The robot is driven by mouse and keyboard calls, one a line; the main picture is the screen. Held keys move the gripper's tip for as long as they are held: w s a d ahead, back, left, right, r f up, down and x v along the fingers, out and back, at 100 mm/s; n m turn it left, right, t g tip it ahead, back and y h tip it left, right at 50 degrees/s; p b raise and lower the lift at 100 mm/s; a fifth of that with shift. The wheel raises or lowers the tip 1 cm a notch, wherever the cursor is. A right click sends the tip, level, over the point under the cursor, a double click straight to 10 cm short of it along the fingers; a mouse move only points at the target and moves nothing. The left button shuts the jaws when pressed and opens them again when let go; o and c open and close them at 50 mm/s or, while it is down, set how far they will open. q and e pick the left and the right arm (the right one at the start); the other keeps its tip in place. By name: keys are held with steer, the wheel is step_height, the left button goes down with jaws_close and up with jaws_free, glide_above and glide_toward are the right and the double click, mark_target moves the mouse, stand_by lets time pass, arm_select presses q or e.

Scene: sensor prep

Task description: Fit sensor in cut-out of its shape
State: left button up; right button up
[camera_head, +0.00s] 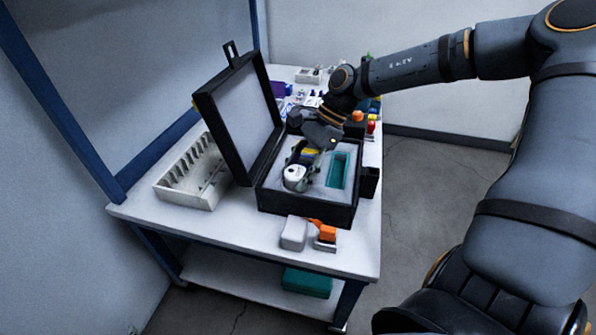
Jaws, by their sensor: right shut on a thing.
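My right gripper (308,159) reaches down into the open black case (305,208) from above. It is shut on a white, rounded sensor (294,177) at the left part of the grey foam. The gripper partly hides this sensor and the foam under it, so I cannot tell whether the sensor sits in a cut-out or is just above the foam. A long teal-lined cut-out (339,171) shows to the right in the foam, with nothing seen in it. My left gripper is not in view.
The case lid (243,115) stands open at the left. A light tray with slots (194,173) is left of it. A grey and orange device (308,234) lies at the table's (240,232) front. Several small items crowd the back. A teal box (307,282) is on the lower shelf.

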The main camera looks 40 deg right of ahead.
steer(key=shift+f, duration=0.2)
stand_by(0.6)
steer(key=o, duration=1.2)
steer(key=shift+c, duration=0.2)
steer(key=shift+o, duration=1.1)
step_height(320, 180, up, 7)
steer(key=p, duration=0.6)
steer(key=shift+r+p, duration=0.1)
steer(key=shift+p, duration=0.25)
